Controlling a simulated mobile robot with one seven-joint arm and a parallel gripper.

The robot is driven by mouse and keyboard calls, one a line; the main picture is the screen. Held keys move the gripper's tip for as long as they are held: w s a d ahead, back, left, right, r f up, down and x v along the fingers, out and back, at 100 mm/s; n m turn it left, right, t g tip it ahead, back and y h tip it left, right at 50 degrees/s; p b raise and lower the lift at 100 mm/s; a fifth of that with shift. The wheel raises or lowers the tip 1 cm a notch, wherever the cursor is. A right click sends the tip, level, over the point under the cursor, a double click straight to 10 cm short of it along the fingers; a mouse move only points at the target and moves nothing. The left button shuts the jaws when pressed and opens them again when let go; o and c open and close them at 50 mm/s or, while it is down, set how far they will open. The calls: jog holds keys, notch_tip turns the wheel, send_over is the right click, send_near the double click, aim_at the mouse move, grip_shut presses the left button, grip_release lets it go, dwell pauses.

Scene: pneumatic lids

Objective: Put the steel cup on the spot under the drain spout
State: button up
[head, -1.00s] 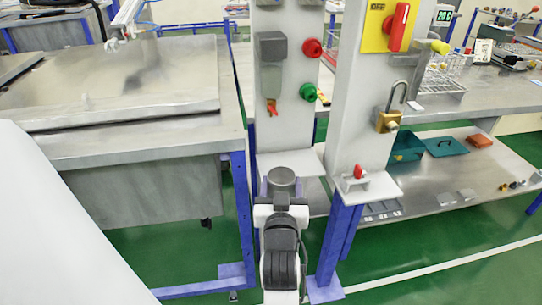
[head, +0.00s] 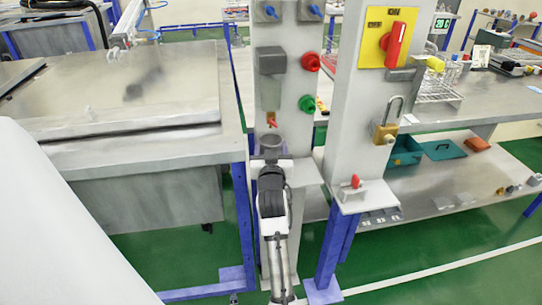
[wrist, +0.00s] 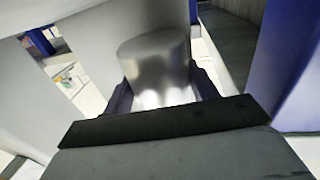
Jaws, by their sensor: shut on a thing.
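The steel cup (head: 271,142) is upright between the fingers of my gripper (head: 271,154), in front of the left white post. In the wrist view the cup (wrist: 158,70) shows as a shiny cylinder with a finger on each side. The drain spout (head: 272,122), with a red tip, hangs below a grey unit (head: 272,61) on that post. In the head view the cup's rim is just below the red tip. I cannot tell the depth gap between them. The spot under the spout is hidden by the cup and my gripper.
The right post (head: 352,120) carries a padlock (head: 385,133) and a red-handled switch (head: 394,42). A steel bench (head: 130,145) with a blue leg stands close on the left.

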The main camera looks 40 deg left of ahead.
jog(key=shift+f+p, duration=0.4)
jog(key=shift+f, duration=1.35)
jog(key=shift+f, duration=0.2)
jog(key=o, duration=1.1)
jog(key=shift+r, duration=0.1)
